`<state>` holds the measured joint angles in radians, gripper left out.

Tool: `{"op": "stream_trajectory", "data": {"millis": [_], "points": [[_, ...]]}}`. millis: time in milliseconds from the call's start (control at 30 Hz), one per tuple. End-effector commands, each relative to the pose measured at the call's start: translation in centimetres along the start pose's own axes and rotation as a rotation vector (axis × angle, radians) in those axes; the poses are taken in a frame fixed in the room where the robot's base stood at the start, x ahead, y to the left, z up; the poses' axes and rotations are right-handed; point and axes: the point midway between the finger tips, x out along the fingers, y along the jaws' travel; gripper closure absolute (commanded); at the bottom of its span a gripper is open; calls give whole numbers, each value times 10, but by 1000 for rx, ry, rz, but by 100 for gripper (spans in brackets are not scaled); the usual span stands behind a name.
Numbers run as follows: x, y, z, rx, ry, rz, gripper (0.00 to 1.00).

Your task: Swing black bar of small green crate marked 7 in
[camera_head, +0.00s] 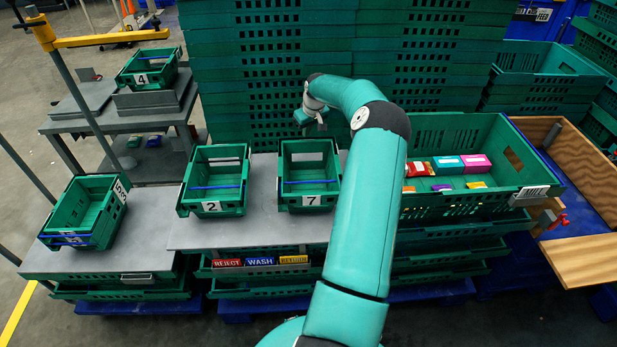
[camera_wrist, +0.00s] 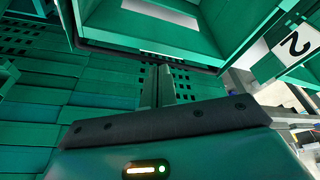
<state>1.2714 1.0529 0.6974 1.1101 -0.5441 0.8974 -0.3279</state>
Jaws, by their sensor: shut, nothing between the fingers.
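The small green crate marked 7 (camera_head: 325,164) stands upright on the grey table, right of the crate marked 2. A thin blue bar (camera_head: 308,182) crosses it; I cannot make out a black bar on it in the head view. My gripper (camera_head: 321,125) is above and behind this crate. In the wrist view, the fingers (camera_wrist: 159,84) are shut and empty, pointing toward a green crate (camera_wrist: 180,22) with a dark bar (camera_wrist: 125,48) along its edge. I cannot tell which crate that is, or whether the fingers touch the bar.
The crate marked 2 (camera_head: 213,170) stands close on the left; a 2 label also shows in the wrist view (camera_wrist: 299,40). Tall green crate stacks (camera_head: 270,70) rise behind. A large crate (camera_head: 450,130) with coloured packages is on the right.

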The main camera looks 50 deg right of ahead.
Motion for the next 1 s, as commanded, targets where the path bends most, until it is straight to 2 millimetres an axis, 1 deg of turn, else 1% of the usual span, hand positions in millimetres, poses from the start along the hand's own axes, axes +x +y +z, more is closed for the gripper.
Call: {"op": "stream_trajectory", "data": {"millis": [267,1000], "points": [[1,1,-2,1,0,0,100],[7,13,-21,1,0,0,100]]}}
